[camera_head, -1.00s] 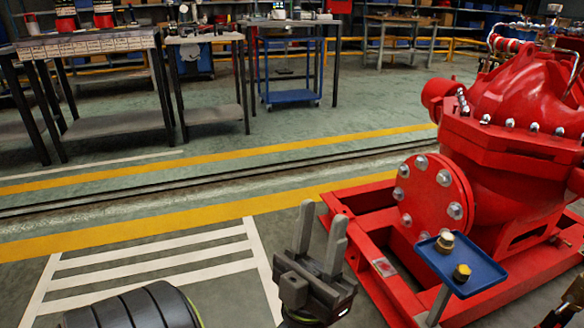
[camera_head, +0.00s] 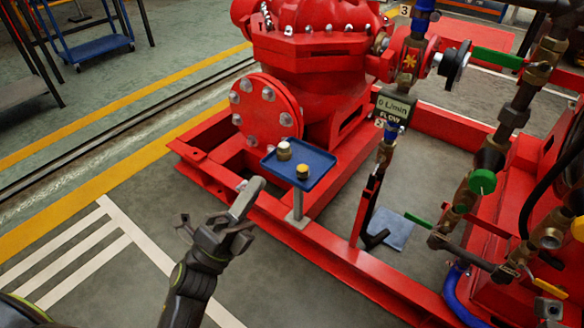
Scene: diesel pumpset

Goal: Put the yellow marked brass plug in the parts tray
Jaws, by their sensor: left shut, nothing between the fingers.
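A small blue tray (camera_head: 322,160) stands on a grey post beside the red pump. A plug with a yellow top (camera_head: 302,172) sits on the tray near its front edge. A second brass plug with a pale top (camera_head: 284,150) sits behind it to the left. My left gripper (camera_head: 256,185) is shut and empty, its fingers pointing up and right. Its fingertips appear just left of the tray's front corner in the picture; I cannot tell the exact gap. My right gripper is not in view.
The red pump (camera_head: 315,80) and its red base frame (camera_head: 330,255) lie behind and around the tray post. Pipes with valves and a green handle (camera_head: 482,182) crowd the right side. Open floor with white and yellow lines is at left.

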